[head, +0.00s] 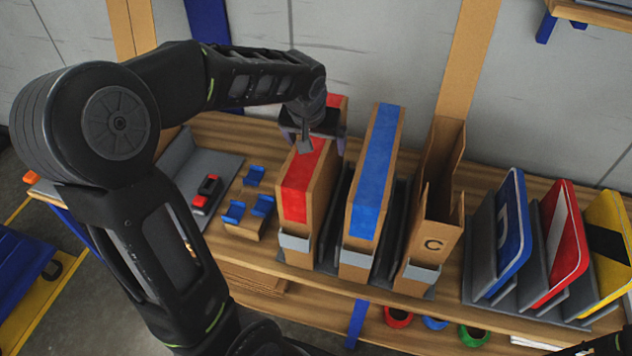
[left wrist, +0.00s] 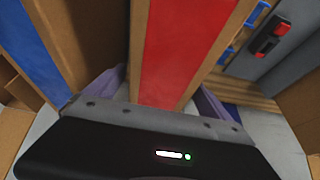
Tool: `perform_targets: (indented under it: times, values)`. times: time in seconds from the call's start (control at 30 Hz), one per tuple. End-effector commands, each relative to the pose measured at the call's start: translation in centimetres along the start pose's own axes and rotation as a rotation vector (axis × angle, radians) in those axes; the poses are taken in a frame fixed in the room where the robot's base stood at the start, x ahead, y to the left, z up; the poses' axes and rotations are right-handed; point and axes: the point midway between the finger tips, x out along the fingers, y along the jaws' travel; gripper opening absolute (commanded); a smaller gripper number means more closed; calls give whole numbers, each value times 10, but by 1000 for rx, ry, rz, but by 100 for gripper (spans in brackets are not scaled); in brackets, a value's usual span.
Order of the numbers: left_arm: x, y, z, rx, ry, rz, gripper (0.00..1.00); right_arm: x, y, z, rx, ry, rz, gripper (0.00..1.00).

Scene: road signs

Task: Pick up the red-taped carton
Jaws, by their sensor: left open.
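The red-taped carton (head: 302,188) stands upright in a grey holder on the wooden bench in the head view. My left gripper (head: 315,143) is open over its top, toward the back end. In the left wrist view, the carton's red tape (left wrist: 180,50) runs between the two purple-grey fingers (left wrist: 158,95), one on each side of it. I cannot tell whether the fingers touch the carton. My right gripper is not clearly in view.
A blue-taped carton (head: 373,175) stands close on the right, then an open carton marked C (head: 435,230). Blue, red and yellow signs (head: 563,240) stand in a grey rack further right. Left are a grey tray (head: 212,165) and a small block with blue parts (head: 250,218).

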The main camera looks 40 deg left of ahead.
Motion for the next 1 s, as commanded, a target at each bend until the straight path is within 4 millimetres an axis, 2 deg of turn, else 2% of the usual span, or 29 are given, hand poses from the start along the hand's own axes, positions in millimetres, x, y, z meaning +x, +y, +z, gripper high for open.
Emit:
perform_targets:
  times: [0.1, 0.23, 1.0]
  values:
    - [18, 0, 0, -1, -4, 0, 94, -3, -1, 0, 0, 0, 0, 0]
    - [28, 0, 0, 0, -1, 0, 94, -3, -1, 0, 0, 0, 0, 0]
    - [30, 0, 0, -1, 0, 0, 94, -2, -1, 0, 0, 0, 0, 0]
